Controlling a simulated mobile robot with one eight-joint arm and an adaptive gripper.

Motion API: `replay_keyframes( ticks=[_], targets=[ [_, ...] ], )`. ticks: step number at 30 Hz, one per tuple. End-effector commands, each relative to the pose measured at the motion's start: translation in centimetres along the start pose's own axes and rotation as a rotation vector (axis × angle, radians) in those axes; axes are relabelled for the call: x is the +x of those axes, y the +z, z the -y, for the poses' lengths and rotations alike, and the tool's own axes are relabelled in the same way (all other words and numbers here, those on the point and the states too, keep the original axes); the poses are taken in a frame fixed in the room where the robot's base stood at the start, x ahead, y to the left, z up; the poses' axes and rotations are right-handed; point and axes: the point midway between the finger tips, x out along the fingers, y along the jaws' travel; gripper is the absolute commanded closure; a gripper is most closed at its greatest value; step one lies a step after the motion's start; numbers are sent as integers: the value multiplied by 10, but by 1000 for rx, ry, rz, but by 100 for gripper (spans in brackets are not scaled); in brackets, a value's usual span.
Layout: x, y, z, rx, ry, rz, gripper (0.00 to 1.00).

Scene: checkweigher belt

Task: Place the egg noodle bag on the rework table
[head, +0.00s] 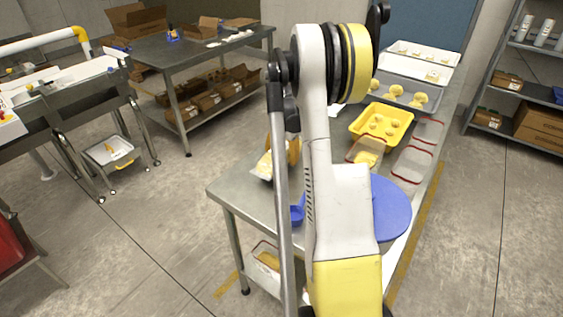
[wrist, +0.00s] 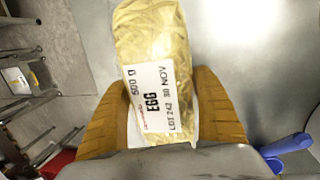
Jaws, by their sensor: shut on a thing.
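The egg noodle bag (wrist: 155,40) is clear with yellow noodles inside and a white label reading EGG, 500 g. My gripper (wrist: 162,85) has its orange fingers closed on both sides of the bag. In the head view, part of the bag (head: 263,166) shows beside my gripper (head: 292,152), over the near left part of the steel table (head: 233,190). My arm hides much of the bag and gripper there. I cannot tell whether the bag touches the steel surface.
A blue round board (head: 390,208) and a blue-handled tool (head: 297,214) lie near the bag. Red-rimmed containers (head: 412,165), a yellow tray (head: 382,122) and grey and white trays fill the table's far part. Another table (head: 190,45) stands back left.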

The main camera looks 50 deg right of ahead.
Motion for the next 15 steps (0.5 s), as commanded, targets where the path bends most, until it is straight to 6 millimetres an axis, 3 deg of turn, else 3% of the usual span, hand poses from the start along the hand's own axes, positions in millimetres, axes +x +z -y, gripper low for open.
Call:
replay_keyframes(
  ticks=[3, 13, 14, 15],
  targets=[
    [21, -2, 3, 0, 0, 0, 65],
    [23, -3, 3, 0, 0, 0, 65],
    [23, -3, 3, 0, 0, 0, 18],
    [23, -3, 3, 0, 0, 0, 6]
  ],
)
